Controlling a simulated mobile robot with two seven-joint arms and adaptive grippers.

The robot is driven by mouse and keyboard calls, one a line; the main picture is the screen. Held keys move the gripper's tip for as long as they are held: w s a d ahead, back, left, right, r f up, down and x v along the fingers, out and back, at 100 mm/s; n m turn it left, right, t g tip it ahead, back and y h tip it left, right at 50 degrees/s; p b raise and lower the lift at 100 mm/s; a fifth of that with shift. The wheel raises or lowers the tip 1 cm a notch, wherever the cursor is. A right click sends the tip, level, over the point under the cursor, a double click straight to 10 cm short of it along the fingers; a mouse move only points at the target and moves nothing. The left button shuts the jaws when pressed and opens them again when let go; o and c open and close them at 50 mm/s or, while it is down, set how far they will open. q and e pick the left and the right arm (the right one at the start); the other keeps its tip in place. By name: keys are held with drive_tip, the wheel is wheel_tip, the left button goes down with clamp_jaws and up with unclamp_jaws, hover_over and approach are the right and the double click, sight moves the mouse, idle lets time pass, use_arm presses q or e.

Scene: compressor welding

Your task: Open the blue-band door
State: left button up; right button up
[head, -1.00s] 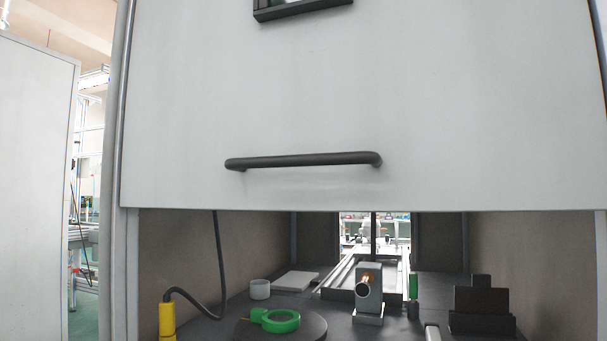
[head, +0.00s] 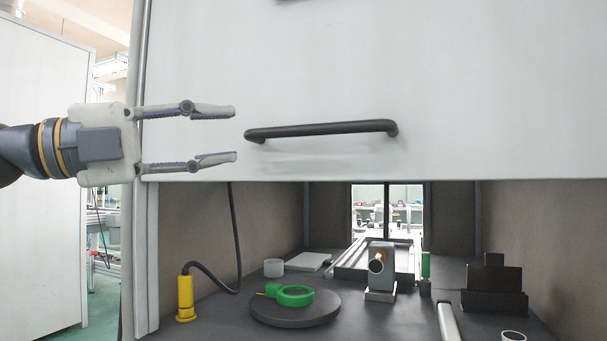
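A large pale grey door panel (head: 480,80) fills the upper part of the head view. No blue band shows on its visible part. A dark horizontal bar handle (head: 320,129) is fixed near its lower edge. My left gripper (head: 235,134) comes in from the left with its two fingers apart, one above the other. It is empty, and its fingertips are just left of the handle's left end, apart from it in the picture. My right gripper is not in view.
Below the panel is an open bay with a dark worktop (head: 400,325). A pale cabinet (head: 40,190) stands left.

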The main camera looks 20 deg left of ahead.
sight(295, 131)
use_arm(q)
drive_tip(key=x, duration=1.2)
drive_tip(key=shift+d+f+p, duration=0.1)
drive_tip(key=shift+d+p, duration=0.05)
drive_tip(key=shift+p, duration=0.25)
clamp_jaws()
